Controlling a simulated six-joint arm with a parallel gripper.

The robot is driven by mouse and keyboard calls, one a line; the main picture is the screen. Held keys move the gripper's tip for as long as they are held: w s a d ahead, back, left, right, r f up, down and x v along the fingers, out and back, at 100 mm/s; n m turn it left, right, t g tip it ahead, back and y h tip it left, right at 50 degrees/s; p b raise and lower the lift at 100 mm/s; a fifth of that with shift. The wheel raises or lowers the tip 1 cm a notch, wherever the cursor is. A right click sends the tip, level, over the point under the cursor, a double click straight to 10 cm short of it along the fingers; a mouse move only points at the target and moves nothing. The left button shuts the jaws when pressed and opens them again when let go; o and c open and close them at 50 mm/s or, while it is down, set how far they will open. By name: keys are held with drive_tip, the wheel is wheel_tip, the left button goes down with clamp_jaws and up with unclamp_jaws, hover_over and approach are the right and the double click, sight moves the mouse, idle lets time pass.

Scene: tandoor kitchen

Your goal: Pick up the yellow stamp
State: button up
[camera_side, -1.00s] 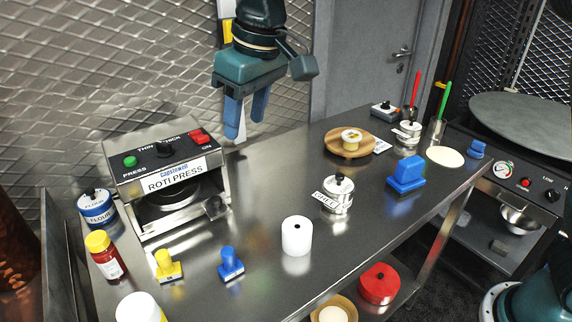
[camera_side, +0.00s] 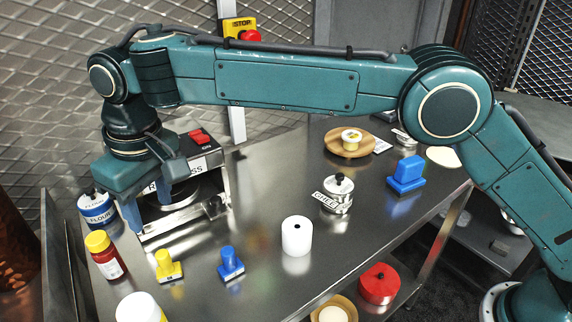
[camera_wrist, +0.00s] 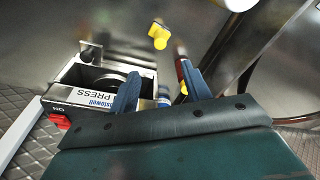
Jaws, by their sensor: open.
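The yellow stamp (camera_side: 167,266) stands upright on the steel table, front left in the side view. It also shows in the wrist view (camera_wrist: 159,37), beyond my fingertips. My gripper (camera_side: 150,215) is open and empty. It hangs in front of the roti press, behind and above the stamp, and does not touch it. In the wrist view my gripper (camera_wrist: 160,90) has its two blue fingers spread apart. A blue stamp (camera_side: 230,264) stands just right of the yellow one.
The roti press (camera_side: 185,195) is partly hidden behind my gripper. A flour tin (camera_side: 97,210) and a red bottle with a yellow cap (camera_side: 108,258) stand left of the yellow stamp. A white roll (camera_side: 297,237) stands to the right. Bare table lies between the stamps and the roll.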

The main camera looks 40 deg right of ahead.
sight(162, 253)
drive_tip(key=shift+w+a+f, duration=0.1)
drive_tip(key=shift+w+f, duration=0.1)
drive_tip(key=shift+f, duration=1.2)
drive_tip(key=shift+w+a+f, duration=0.1)
drive_tip(key=shift+w+f, duration=0.05)
drive_tip(key=shift+f, duration=1.25)
drive_tip(key=shift+w+a+f, duration=0.1)
drive_tip(key=shift+w+f, duration=0.1)
drive_tip(key=shift+f, duration=1.2)
drive_tip(key=shift+w+a+f, duration=0.1)
drive_tip(key=shift+f, duration=1.2)
drive_tip(key=shift+w+a+f, duration=0.1)
drive_tip(key=shift+f, duration=1.2)
clamp_jaws()
